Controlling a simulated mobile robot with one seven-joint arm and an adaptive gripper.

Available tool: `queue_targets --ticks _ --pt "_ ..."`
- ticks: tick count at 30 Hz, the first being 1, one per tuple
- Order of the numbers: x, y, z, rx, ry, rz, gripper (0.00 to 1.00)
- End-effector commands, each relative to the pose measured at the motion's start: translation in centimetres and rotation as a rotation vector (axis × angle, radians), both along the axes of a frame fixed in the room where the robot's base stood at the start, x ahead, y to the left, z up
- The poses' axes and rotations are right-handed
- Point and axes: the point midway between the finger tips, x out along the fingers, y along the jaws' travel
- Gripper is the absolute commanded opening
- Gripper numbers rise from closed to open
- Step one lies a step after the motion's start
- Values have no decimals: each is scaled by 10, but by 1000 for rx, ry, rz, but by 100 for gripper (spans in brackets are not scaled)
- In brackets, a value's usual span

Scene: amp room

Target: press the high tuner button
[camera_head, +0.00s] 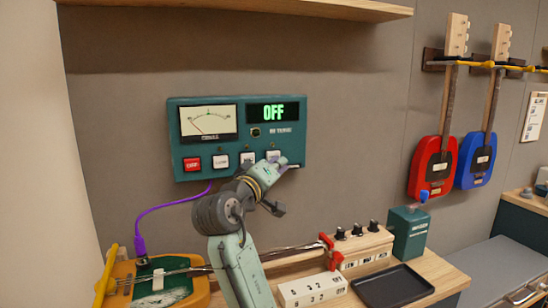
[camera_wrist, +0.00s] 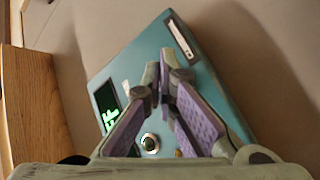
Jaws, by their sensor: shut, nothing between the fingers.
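The rightmost pale button (camera_head: 273,155) is partly hidden by my gripper (camera_head: 284,162). My gripper is shut and empty in front of the unit's lower right. In the wrist view, its fingers (camera_wrist: 164,78) overlap the tuner face (camera_wrist: 130,65); contact cannot be told.
A shelf (camera_head: 240,10) juts out above the unit. A purple cable (camera_head: 160,205) hangs at left. The bench below holds a black tray (camera_head: 392,287), a white-fronted box (camera_head: 313,291) and a teal box (camera_head: 408,232). Red (camera_head: 432,165) and blue (camera_head: 476,160) guitars hang at right.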

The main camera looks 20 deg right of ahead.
Motion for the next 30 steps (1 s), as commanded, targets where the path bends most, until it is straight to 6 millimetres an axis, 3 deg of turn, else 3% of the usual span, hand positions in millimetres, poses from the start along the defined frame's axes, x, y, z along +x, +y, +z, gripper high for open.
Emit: queue_targets --ticks 30 --pt "8 0 0 2 0 -1 0"
